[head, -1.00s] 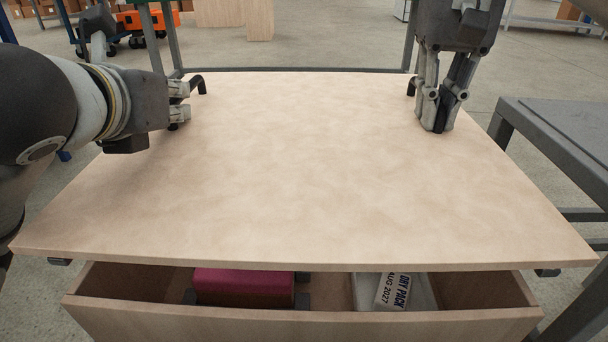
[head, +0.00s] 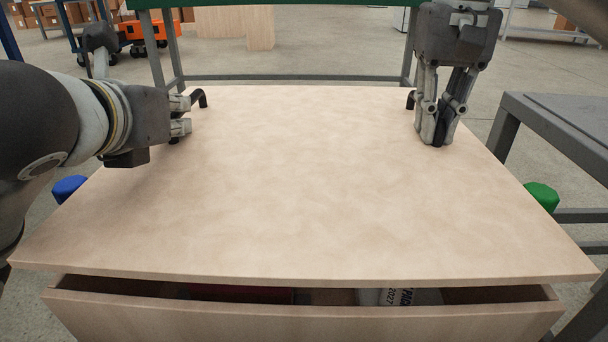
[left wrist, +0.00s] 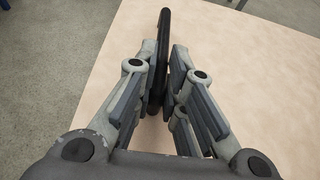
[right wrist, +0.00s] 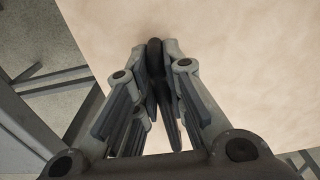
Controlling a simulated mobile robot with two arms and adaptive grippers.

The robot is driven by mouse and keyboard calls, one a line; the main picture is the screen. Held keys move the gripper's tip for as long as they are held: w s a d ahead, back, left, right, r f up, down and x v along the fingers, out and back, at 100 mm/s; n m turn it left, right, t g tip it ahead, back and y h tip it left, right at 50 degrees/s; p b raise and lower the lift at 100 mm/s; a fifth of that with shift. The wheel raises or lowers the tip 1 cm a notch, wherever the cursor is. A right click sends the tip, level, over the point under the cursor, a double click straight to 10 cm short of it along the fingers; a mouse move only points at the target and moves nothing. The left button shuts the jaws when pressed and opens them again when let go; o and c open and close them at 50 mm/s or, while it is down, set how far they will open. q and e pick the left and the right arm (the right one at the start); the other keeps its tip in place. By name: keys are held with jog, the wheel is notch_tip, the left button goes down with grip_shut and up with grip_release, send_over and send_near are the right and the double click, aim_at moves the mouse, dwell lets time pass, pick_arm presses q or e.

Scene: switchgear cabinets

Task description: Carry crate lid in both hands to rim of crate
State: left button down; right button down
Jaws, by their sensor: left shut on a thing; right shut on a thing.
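The crate lid (head: 300,190) is a wide pale wooden board held above the crate (head: 300,318), nearly level. Its near edge is over the crate's opening, with a narrow dark gap above the crate's front wall. My left gripper (head: 186,118) is shut on a black handle at the lid's left side, seen in the left wrist view (left wrist: 162,60). My right gripper (head: 438,140) is shut on the black handle at the lid's right side, seen in the right wrist view (right wrist: 154,58). The lid hides most of the crate's inside and its far rim.
A magenta block (head: 250,294) and a white labelled pack (head: 400,296) show in the crate through the gap. A blue cylinder (head: 69,188) and a green cylinder (head: 542,196) stand beside the lid. A grey table (head: 565,125) is close on the right.

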pick_arm(q)
jog(key=shift+f+b, duration=0.4)
jog(key=shift+f, duration=0.05)
pick_arm(e)
jog(key=shift+d+f, duration=0.1)
jog(key=shift+f, duration=0.4)
pick_arm(q)
jog(key=c, duration=1.5)
grip_release()
jog(key=shift+r, duration=0.1)
pick_arm(e)
jog(key=c, duration=1.5)
grip_release()
jog(key=shift+r, duration=0.15)
pick_arm(q)
notch_tip(320, 180, up, 4)
jog(key=r, duration=0.1)
send_over(138, 187)
jog(key=shift+a+f, duration=0.1)
jog(key=shift+f, duration=0.15)
pick_arm(e)
notch_tip(138, 187, up, 12)
pick_arm(q)
jog(key=shift+r, duration=0.1)
